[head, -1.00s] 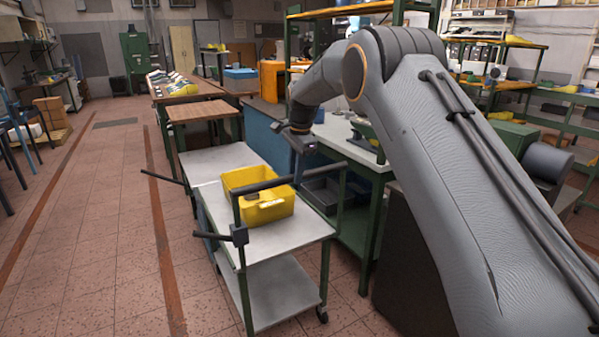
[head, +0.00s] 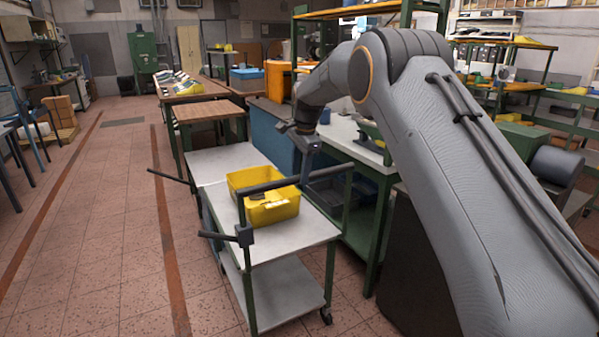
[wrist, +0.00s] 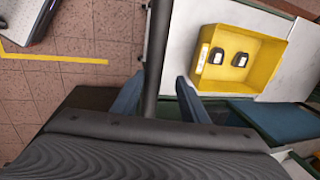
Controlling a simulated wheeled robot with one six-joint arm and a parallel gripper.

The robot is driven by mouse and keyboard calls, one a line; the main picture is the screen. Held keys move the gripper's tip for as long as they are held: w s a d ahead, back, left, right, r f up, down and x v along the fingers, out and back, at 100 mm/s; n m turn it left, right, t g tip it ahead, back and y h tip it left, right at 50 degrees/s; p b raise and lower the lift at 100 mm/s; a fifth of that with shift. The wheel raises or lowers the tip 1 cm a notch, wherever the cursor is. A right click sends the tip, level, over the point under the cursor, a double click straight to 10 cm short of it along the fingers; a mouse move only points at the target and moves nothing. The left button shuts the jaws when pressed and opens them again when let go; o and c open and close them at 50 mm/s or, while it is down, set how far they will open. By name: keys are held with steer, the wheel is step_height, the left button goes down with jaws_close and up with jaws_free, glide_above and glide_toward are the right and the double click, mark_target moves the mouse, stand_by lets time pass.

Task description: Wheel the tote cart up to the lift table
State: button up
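The tote cart (head: 300,238) has a light grey top, green legs and a lower shelf. A yellow tote (head: 262,207) sits on its top; in the wrist view the tote (wrist: 270,82) holds two dark items. The cart's dark push bar (head: 268,187) runs across its near end. My gripper (head: 304,172) is at the right part of this bar. In the wrist view the bar (wrist: 157,45) passes between the two fingers of my gripper (wrist: 161,92), with a gap at the right finger. I cannot tell which piece is the lift table.
A wooden-topped table (head: 208,111) stands beyond the cart. A bench with a white top (head: 345,145) is close on the cart's right. Dark bars (head: 172,177) stick out on the cart's left. The tiled floor (head: 105,225) on the left is open.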

steer(key=shift+s+d+r+b, duration=0.15)
steer(key=shift+s+r+b, duration=0.1)
steer(key=shift+r, duration=1)
steer(key=shift+s+d+r+b, duration=0.2)
steer(key=shift+r+b, duration=0.1)
steer(key=shift+r, duration=1)
steer(key=shift+s+d+r+b, duration=0.1)
steer(key=shift+s+r+b, duration=0.15)
steer(key=shift+r, duration=1)
steer(key=shift+d, duration=0.1)
steer(key=s+d+f+n+g+h, duration=0.1)
steer(key=s+d+f+n, duration=0.35)
steer(key=s+d, duration=0.8)
steer(key=s+d+f+n, duration=0.45)
steer(key=s+d, duration=0.45)
steer(key=s, duration=0.7)
steer(key=s+d+f+n, duration=0.1)
steer(key=s+d+f, duration=0.1)
steer(key=s, duration=0.5)
steer(key=s+d+f+n, duration=0.1)
steer(key=s+d+f, duration=0.1)
steer(key=s, duration=0.6)
steer(key=shift+f+g, duration=0.3)
steer(key=shift+f, duration=0.25)
steer(key=shift+s, duration=0.1)
